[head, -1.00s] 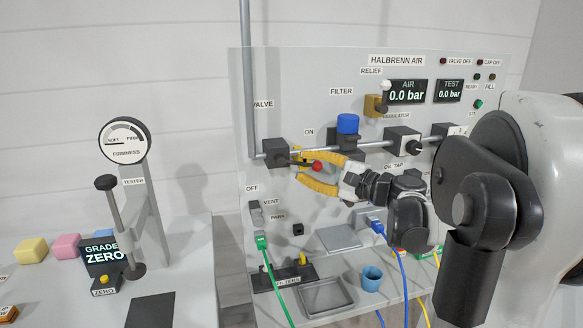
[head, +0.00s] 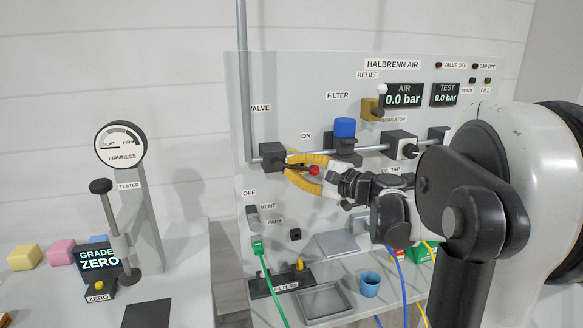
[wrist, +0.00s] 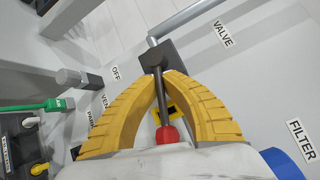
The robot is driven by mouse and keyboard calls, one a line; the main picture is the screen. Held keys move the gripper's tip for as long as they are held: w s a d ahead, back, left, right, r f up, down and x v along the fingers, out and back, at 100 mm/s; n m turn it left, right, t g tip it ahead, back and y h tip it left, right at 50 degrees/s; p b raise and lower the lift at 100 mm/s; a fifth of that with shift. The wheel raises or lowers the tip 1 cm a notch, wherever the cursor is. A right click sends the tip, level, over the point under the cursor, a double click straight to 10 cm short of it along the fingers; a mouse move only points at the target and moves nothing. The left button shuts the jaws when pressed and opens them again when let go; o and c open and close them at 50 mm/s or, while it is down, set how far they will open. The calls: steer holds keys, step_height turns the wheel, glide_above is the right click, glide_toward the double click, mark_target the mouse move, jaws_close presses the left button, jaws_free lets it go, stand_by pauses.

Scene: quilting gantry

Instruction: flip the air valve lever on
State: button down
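The air valve is a dark block (head: 272,155) on the pipe at the left of the panel. Its lever, a dark rod with a red knob (head: 314,169), points right and slightly down, below the ON label (head: 306,135). My gripper (head: 288,167) has its yellow fingers on either side of the rod. In the wrist view, the fingertips (wrist: 162,76) close in on the rod near the valve block (wrist: 157,55), and the red knob (wrist: 166,135) lies between the fingers, nearer the palm. The OFF label (head: 249,193) is lower left.
The AIR display (head: 404,95) reads 0.0 bar. A blue-topped filter (head: 345,128) and a regulator (head: 401,145) sit on the pipe to the right. Below are a green hose (head: 264,262), a grey tray (head: 325,302) and a blue cup (head: 369,284).

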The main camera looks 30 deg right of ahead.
steer(key=shift+r+n+g+p, duration=0.4)
steer(key=shift+r+p, duration=0.15)
steer(key=shift+p, duration=0.5)
steer(key=shift+r+n+g+h+p, duration=0.15)
steer(key=shift+n+g+h+p, duration=0.25)
steer(key=shift+n+p, duration=0.55)
steer(key=shift+d+m, duration=0.1)
steer(key=shift+m, duration=0.15)
steer(key=c, duration=1.5)
jaws_free()
steer(key=shift+c, duration=0.2)
steer(key=shift+s, duration=0.1)
steer(key=v, duration=1.1)
steer(key=shift+s, duration=0.35)
